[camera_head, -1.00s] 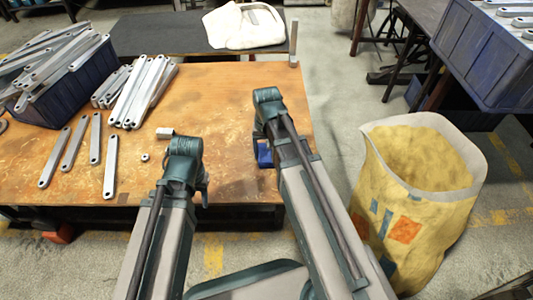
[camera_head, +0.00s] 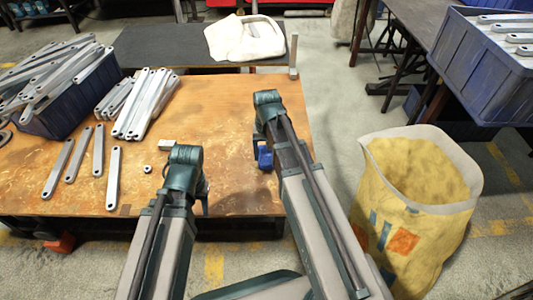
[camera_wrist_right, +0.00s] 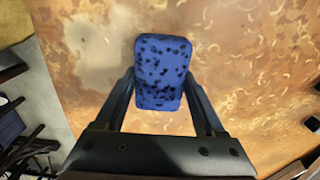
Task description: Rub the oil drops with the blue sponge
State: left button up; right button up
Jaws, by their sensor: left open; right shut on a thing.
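The blue sponge (camera_wrist_right: 161,62), speckled with dark pits, is held between the two fingers of my right gripper (camera_wrist_right: 159,88) over the wooden tabletop. In the head view the sponge (camera_head: 265,157) is partly hidden by my right arm near the table's right side. Whether it touches the wood I cannot tell.
A blue crate (camera_head: 62,108) heaped with metal brackets stands at the table's left, with loose brackets (camera_head: 112,178) beside it. A small nut (camera_head: 147,169) lies near the left wrist. A yellow sack (camera_head: 395,215) stands on the floor at right. The table's (camera_head: 225,120) back middle is clear.

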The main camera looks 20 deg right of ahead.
jog(key=shift+r+p, duration=1.6)
jog(key=shift+r, duration=0.4)
jog(key=shift+r+p, duration=1.5)
